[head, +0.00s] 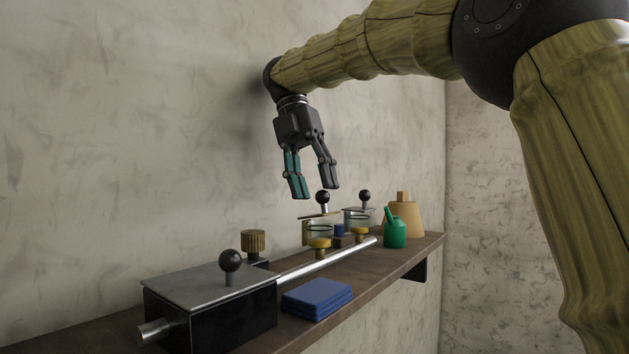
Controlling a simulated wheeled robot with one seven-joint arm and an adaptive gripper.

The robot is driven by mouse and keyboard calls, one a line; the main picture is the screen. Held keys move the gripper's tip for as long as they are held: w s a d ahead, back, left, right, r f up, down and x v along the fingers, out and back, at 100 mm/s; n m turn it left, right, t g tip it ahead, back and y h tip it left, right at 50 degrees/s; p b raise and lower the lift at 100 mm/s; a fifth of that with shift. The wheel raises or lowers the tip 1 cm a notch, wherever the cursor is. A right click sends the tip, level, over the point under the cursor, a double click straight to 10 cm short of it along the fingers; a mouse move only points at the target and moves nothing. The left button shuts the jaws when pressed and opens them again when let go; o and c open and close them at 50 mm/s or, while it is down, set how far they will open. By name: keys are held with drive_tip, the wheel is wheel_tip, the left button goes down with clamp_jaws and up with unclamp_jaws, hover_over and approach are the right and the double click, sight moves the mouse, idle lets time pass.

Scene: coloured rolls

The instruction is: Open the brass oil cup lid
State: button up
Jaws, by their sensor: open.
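The brass oil cup (307,231) stands on the shelf below my gripper, with a glass body partly hidden by things in front. Its thin brass lid (309,215) lies about flat across the top and carries a black ball knob (323,197) on a short stem. My gripper (316,192) points down with its two fingers apart and nothing between them.
A similar cup with a grey lid (356,211) and black knob stands just right. A green oil can (394,232) and tan container (407,213) are farther right. A steel rod (310,265), black box (235,315) and blue pads (317,299) lie in front. The wall is close behind.

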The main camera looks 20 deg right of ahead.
drive_tip(key=shift+w+d+f, duration=0.1)
drive_tip(key=shift+w, duration=0.05)
drive_tip(key=shift+s+t, duration=0.3)
drive_tip(key=shift+d+y, duration=0.1)
drive_tip(key=shift+y, duration=0.2)
drive_tip(key=shift+d, duration=0.1)
drive_tip(key=shift+s+f+t, duration=0.1)
drive_tip(key=shift+t, duration=0.3)
drive_tip(key=shift+s+y, duration=0.15)
drive_tip(key=shift+y, duration=0.15)
drive_tip(key=shift+s+d+f+t+y, duration=0.25)
drive_tip(key=shift+d+t+y, duration=0.15)
drive_tip(key=shift+t, duration=0.2)
drive_tip(key=shift+s+d+f+t+y, duration=0.2)
drive_tip(key=shift+s+f+t+y, duration=0.1)
drive_tip(key=shift+t+y, duration=0.25)
drive_tip(key=shift+s+d+f+t+y, duration=0.2)
drive_tip(key=shift+s+t+y, duration=0.15)
drive_tip(key=shift+t, duration=0.3)
